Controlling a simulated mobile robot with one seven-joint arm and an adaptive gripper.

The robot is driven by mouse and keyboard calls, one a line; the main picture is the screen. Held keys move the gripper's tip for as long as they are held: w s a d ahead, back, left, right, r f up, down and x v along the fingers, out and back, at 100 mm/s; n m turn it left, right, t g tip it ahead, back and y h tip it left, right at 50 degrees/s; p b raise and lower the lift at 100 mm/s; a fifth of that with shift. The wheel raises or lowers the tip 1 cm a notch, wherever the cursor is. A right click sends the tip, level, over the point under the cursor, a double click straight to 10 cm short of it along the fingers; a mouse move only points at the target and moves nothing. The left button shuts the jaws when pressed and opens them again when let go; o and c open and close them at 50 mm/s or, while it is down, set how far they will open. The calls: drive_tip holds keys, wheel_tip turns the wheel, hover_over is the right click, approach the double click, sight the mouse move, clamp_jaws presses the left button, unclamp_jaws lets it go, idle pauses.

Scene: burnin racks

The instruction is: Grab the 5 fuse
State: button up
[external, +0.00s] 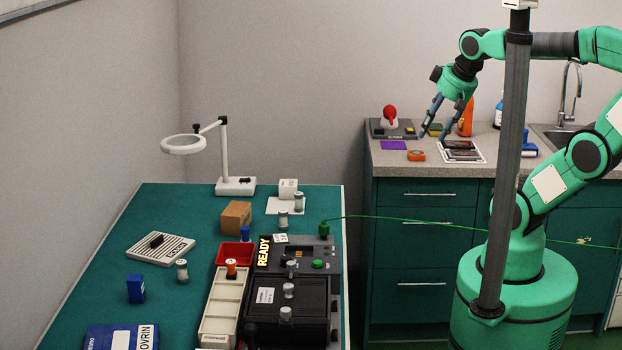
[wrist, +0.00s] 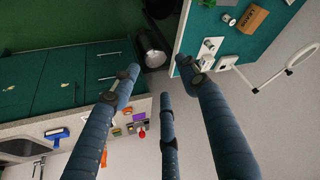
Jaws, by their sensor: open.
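Several small fuse-like cylinders stand on the green table: a grey one with a pale label (external: 182,270) at the left, two near the back (external: 283,218) (external: 299,201), and an orange-topped one (external: 231,268) at the pale tray. Grey-topped ones (external: 288,290) (external: 285,313) stand on the black rack unit (external: 264,300). The markings are too small to read, so I cannot tell which is the 5 fuse. My gripper (external: 433,133) is open and empty, over the grey counter, well away from the table. In the wrist view its fingers (wrist: 156,84) are spread with nothing between them.
The green table (external: 95,270) also holds a magnifier lamp (external: 236,185), a cardboard box (external: 236,217), a slotted white rack (external: 160,249) and a red bin (external: 234,254). A green cable (external: 430,221) crosses the gap to the right. The counter (external: 390,162) holds small items and a sink.

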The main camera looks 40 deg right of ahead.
drive_tip(key=shift+w, duration=0.1)
drive_tip(key=n+g+p, duration=0.4)
drive_tip(key=g+p, duration=0.2)
drive_tip(key=p, duration=0.3)
hover_over(283, 210)
wheel_tip(283, 210, down, 17)
drive_tip(key=shift+f, duration=0.2)
drive_tip(key=shift+f+b, duration=0.6)
drive_tip(key=shift+f, duration=3.55)
